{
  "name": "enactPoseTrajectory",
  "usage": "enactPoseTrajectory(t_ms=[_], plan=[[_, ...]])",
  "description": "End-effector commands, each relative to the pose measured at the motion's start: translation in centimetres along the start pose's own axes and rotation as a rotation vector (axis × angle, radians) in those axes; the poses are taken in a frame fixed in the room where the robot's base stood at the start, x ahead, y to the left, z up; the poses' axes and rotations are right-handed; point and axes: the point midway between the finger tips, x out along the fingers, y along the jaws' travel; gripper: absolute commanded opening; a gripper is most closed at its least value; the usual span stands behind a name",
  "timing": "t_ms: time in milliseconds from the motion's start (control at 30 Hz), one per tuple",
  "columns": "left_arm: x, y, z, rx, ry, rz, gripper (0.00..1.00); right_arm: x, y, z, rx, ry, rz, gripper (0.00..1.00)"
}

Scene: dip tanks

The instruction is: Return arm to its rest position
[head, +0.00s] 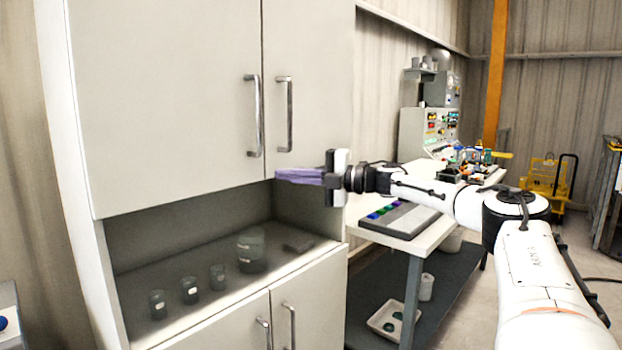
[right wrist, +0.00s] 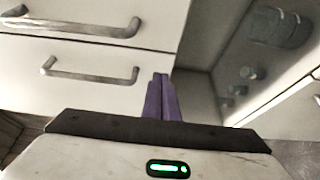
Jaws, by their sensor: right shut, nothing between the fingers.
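My right gripper (head: 280,175) reaches in from the right in the head view, its arm stretched out in front of the cabinet. Its purple fingers are closed together and empty; they also show in the right wrist view (right wrist: 162,98). The fingertips are in front of the cabinet, near the lower edge of the upper right door. I cannot tell the exact gap to the door. My left gripper is not in view.
The grey cabinet (head: 170,100) has upper doors with bar handles (head: 285,115). Its open shelf holds small jars (head: 218,277) and a larger one (head: 251,250). A workbench (head: 425,240) with equipment stands behind my right arm. A yellow cart (head: 545,180) is at the back right.

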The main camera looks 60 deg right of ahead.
Motion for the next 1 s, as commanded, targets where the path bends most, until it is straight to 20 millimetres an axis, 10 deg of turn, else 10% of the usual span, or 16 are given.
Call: enactPoseTrajectory(t_ms=[833,1000], plan=[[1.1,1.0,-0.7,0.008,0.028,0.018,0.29,-3.1,-0.2,3.9,0.002,0.001,-0.001,0.0],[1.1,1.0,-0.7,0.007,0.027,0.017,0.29,-4.3,-4.7,5.0,0.069,-0.048,-0.029,0.0]])
